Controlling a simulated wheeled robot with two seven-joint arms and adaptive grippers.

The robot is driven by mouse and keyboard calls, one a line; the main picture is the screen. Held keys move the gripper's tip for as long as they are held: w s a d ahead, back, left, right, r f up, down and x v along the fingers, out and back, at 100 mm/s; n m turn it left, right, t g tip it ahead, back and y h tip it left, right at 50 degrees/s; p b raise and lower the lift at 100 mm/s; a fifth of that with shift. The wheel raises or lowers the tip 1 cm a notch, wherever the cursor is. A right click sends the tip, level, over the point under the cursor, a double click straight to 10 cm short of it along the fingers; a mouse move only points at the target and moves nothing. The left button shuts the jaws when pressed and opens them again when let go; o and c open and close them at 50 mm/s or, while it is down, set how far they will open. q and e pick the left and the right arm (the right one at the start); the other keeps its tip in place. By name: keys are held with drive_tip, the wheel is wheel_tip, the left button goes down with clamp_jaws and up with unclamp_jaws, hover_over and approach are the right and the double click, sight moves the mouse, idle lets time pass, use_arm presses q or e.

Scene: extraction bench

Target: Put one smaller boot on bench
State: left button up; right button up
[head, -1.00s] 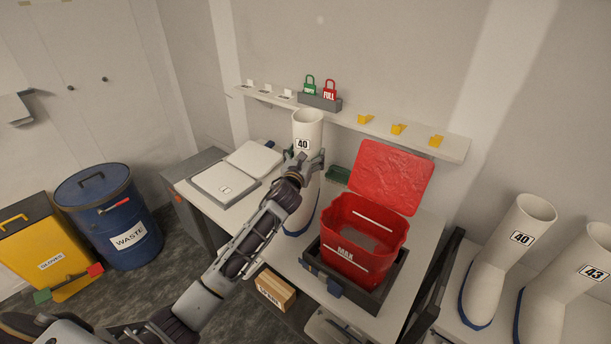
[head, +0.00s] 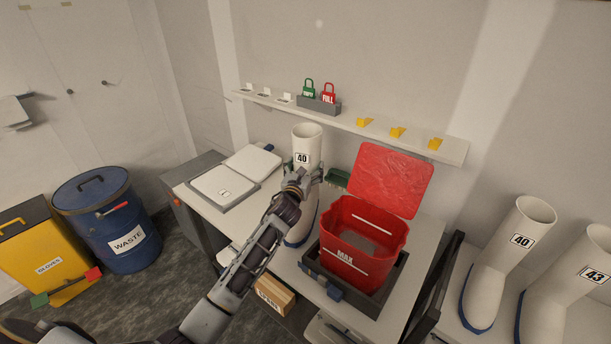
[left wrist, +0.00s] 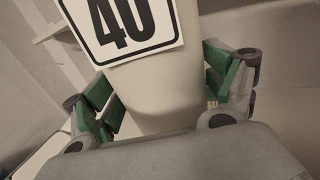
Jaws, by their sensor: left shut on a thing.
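A white boot labelled 40 (head: 307,145) with a blue sole stands upright on the bench (head: 237,220), left of the red bin. My left gripper (head: 304,178) is shut on its shaft below the label. In the left wrist view the green-padded fingers of my left gripper (left wrist: 165,95) sit on both sides of the boot shaft (left wrist: 165,85). The arm hides part of the boot's lower body; whether the sole fully touches the bench is hard to tell. Another boot 40 (head: 508,262) and a boot 43 (head: 570,290) stand at the right. My right gripper is not in view.
A red bin marked MAX (head: 345,262) with its lid up sits in a dark tray close right of the held boot. A wall shelf (head: 385,134) with padlocks runs behind. A blue waste drum (head: 110,230) stands on the floor.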

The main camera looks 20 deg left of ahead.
use_arm(q)
drive_tip(key=shift+f, duration=1.35)
drive_tip(key=o, duration=1.9)
drive_tip(key=shift+f, duration=0.15)
drive_tip(key=shift+s, duration=0.2)
drive_tip(key=shift+s+d+b, duration=0.15)
drive_tip(key=shift+s+b, duration=0.15)
drive_tip(key=shift+s, duration=2.65)
drive_tip(key=shift+s+d+b, duration=0.1)
drive_tip(key=shift+s+b, duration=0.2)
drive_tip(key=shift+s, duration=2.6)
